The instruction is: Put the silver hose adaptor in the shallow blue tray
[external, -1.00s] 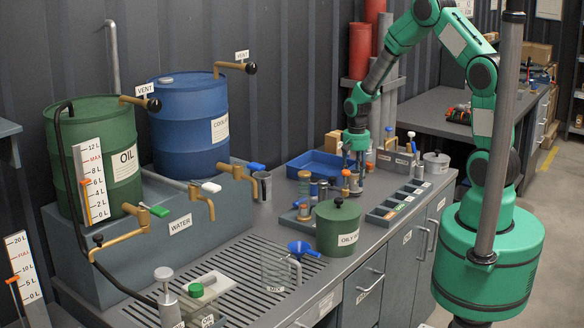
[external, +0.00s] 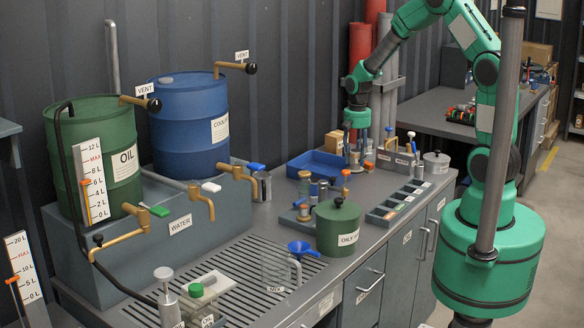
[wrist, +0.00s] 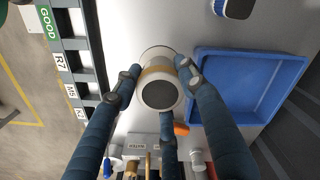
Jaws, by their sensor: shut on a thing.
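The silver hose adaptor (wrist: 158,94), a pale ring-shaped piece with a brass-coloured band and a dark round end, sits between my blue fingers in the wrist view. My gripper (wrist: 159,80) is shut on it. In the external view my gripper (external: 356,154) points down above the bench, just right of the tray; the adaptor is too small and covered to make out there. The shallow blue tray (external: 303,174) lies on the bench, and it shows in the wrist view (wrist: 246,121) to the right of the adaptor, apart from it.
A labelled compartment rack (external: 380,215) stands nearer the bench front; its edge shows at left in the wrist view. A grey tool holder (external: 397,163) and a lidded pot (external: 436,162) are to the right. Small bottles and fittings (external: 318,190) stand in front of the tray.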

